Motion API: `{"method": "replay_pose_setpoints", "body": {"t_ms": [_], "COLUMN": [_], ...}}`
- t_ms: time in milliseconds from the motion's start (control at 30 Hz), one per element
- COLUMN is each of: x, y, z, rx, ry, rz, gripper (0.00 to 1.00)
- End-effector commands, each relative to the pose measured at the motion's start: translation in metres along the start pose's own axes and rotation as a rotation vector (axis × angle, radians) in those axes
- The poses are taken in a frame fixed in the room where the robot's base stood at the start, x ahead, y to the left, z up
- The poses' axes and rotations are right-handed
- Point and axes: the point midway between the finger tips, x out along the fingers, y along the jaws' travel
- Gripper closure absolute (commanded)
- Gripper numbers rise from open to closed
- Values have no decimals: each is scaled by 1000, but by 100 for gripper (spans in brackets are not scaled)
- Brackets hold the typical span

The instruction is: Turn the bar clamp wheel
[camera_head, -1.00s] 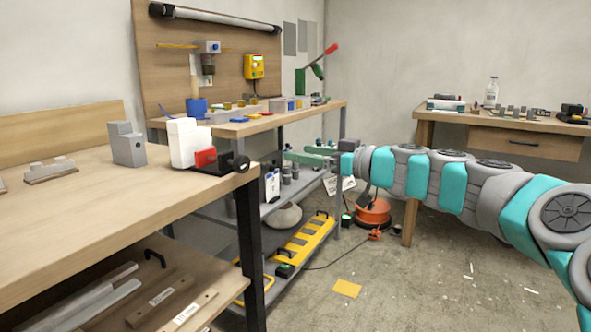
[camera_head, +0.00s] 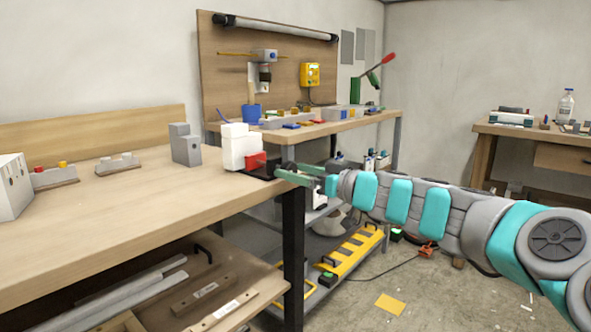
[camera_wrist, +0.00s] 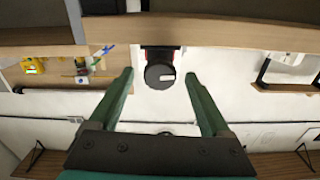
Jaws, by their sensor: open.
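The bar clamp sits at the right end of the wooden workbench, with a white block (camera_head: 240,147), a red part (camera_head: 255,164) and a black base. Its dark round wheel (camera_wrist: 157,77) faces me in the wrist view, with a small pale mark on it. In the head view the wheel is mostly hidden by my fingers. My gripper (camera_head: 284,172) is open at the bench's right end, close to the clamp. In the wrist view my gripper (camera_wrist: 160,74) has its two green fingers apart, one on each side of the wheel, with visible gaps. I cannot tell whether the tips reach past it.
The workbench (camera_head: 110,215) has a grey block (camera_head: 186,150) left of the clamp. A second bench (camera_head: 335,127) with tools stands behind, and a table (camera_head: 520,134) at the right. A yellow rack (camera_head: 350,255) is on the lower shelf. The floor at right is mostly open.

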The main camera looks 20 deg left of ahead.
Motion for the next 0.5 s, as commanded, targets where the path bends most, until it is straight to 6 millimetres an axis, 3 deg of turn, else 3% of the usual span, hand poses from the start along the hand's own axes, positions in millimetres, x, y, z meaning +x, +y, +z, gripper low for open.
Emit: {"method": "replay_pose_setpoints", "body": {"t_ms": [367,500], "x": [8,8], "y": [0,0], "z": [0,0], "rx": [-1,-1], "ry": [1,1], "rz": [0,1], "gripper": [18,32]}}
